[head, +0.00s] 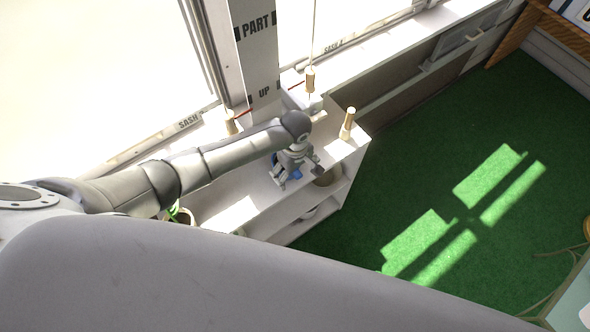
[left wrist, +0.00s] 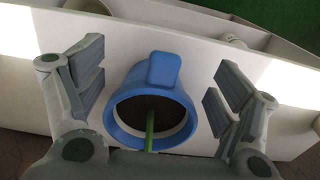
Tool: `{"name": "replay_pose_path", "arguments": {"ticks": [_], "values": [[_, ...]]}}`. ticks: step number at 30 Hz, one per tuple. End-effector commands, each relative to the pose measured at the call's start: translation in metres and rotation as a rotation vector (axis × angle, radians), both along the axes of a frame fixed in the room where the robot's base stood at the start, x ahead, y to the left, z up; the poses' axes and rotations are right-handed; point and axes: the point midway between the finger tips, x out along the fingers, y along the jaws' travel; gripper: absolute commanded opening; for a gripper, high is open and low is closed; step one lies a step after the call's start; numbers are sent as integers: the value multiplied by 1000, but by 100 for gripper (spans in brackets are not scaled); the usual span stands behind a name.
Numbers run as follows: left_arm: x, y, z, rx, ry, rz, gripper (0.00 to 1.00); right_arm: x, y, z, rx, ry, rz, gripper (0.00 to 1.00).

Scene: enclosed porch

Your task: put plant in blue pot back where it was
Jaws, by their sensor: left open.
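The blue pot (left wrist: 117,124) stands on the white shelf top in the left wrist view, with dark soil and a green stem (left wrist: 149,128) in it. The rest of the plant is out of that view. In the head view only a bit of the blue pot (head: 295,173) shows beneath the gripper. My left gripper (head: 299,176) is open over the shelf. In the left wrist view its fingers (left wrist: 154,85) are on either side of the pot, with a gap visible on each side. My right gripper is not in view.
The white shelf unit (head: 228,215) runs below the window, with pots on its lower level. A wooden cylinder (head: 347,122) stands near its right end. Another potted plant (head: 182,214) is partly hidden under my left arm. Green carpet (head: 420,185) lies open to the right.

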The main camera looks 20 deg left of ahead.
Motion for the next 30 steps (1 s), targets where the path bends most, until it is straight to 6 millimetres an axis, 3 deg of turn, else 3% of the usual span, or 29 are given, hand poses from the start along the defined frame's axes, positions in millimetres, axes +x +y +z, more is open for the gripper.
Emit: {"name": "replay_pose_path", "arguments": {"ticks": [8, 14, 22, 30], "values": [[0, 1, 6, 1, -1, 0, 87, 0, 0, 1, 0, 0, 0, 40], [1, 0, 38, -2, -4, -2, 87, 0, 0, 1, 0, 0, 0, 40], [1, 0, 95, -2, -2, 0, 87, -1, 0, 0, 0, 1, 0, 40], [0, 0, 121, 0, 0, 1, 87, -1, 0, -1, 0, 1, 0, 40]]}}
